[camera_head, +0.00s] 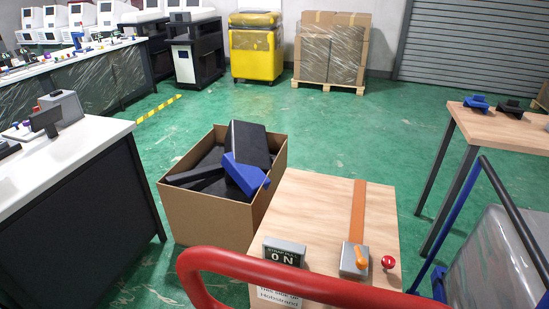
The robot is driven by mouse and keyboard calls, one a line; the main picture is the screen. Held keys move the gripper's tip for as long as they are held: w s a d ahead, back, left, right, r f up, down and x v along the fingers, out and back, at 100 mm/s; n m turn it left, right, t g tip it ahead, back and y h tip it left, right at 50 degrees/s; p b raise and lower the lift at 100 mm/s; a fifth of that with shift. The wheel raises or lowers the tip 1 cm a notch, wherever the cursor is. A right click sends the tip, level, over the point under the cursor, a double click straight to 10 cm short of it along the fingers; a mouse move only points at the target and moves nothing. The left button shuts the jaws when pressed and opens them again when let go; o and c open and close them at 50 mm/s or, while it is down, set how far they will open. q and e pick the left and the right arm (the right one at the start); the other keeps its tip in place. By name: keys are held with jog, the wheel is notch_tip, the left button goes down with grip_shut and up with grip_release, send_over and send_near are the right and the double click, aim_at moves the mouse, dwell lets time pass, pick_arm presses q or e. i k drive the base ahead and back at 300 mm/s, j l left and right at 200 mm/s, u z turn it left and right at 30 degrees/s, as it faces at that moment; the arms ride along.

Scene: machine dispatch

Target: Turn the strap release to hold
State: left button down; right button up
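The strap release looks to be the small grey box (354,261) with an orange lever (363,257) on the near part of a wooden crate top (315,205). The lever slants down to the right. An orange strap (358,212) runs from the crate's far edge to this box. A red knob (388,262) sits just right of it. A grey sign (284,252) to the left reads "ON" in large letters; its smaller top line is hard to read. Neither of my grippers shows in the head view.
An open cardboard box (212,213) with black and blue parts stands left of the crate. Tables stand left and right (505,130). Green floor is free behind.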

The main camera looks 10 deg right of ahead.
aim_at(388, 262)
jog(key=z, duration=1.35)
